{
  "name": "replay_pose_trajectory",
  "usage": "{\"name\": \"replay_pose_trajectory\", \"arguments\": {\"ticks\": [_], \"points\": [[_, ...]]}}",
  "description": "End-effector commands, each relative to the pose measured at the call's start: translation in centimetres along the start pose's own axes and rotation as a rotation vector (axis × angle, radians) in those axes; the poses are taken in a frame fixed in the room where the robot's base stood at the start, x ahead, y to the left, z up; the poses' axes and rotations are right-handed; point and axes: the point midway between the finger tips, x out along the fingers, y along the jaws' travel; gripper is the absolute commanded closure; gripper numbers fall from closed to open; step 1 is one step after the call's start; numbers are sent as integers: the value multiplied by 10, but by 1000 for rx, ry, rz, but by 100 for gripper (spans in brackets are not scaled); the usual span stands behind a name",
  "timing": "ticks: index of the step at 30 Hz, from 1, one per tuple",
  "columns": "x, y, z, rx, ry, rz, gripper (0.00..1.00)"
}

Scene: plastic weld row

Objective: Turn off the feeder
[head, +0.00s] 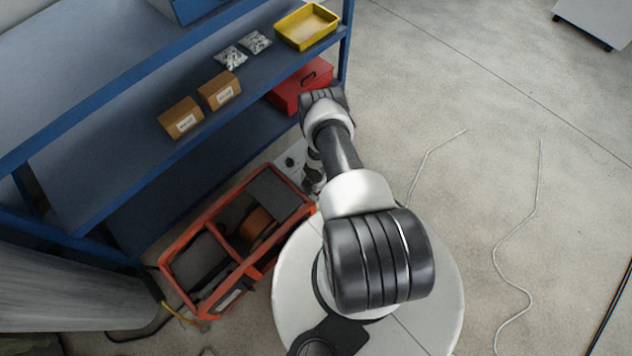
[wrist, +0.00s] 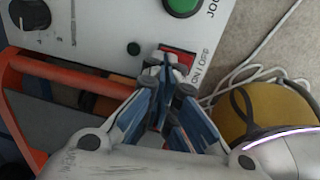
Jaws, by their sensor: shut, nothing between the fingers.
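The feeder (head: 202,220) is an orange-framed machine with a copper-coloured spool inside, on the floor by the shelf. Its pale front panel (wrist: 100,28) carries a black knob (wrist: 30,13), a green button (wrist: 183,4) marked JOG and a red rocker switch (wrist: 184,60) labelled ON / OFF. My gripper (wrist: 166,66) is shut and empty, its fingertips at the red switch and covering part of it. I cannot tell whether they touch it or which way the rocker is tipped. In the head view my gripper (head: 314,181) is by the panel, partly hidden by my arm.
A blue shelf (head: 110,120) stands left, with two cardboard boxes (head: 219,91), part bags (head: 231,58), a yellow tray (head: 306,27) and a red box (head: 300,84). White cables (wrist: 262,62) run beside the panel. Open floor (head: 480,110) lies right.

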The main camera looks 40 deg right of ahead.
Motion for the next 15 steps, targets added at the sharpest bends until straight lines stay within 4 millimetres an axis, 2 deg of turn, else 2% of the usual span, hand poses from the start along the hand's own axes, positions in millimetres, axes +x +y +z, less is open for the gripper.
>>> {"name": "replay_pose_trajectory", "arguments": {"ticks": [15], "points": [[-3,-6,2,2,0,0,100]]}}
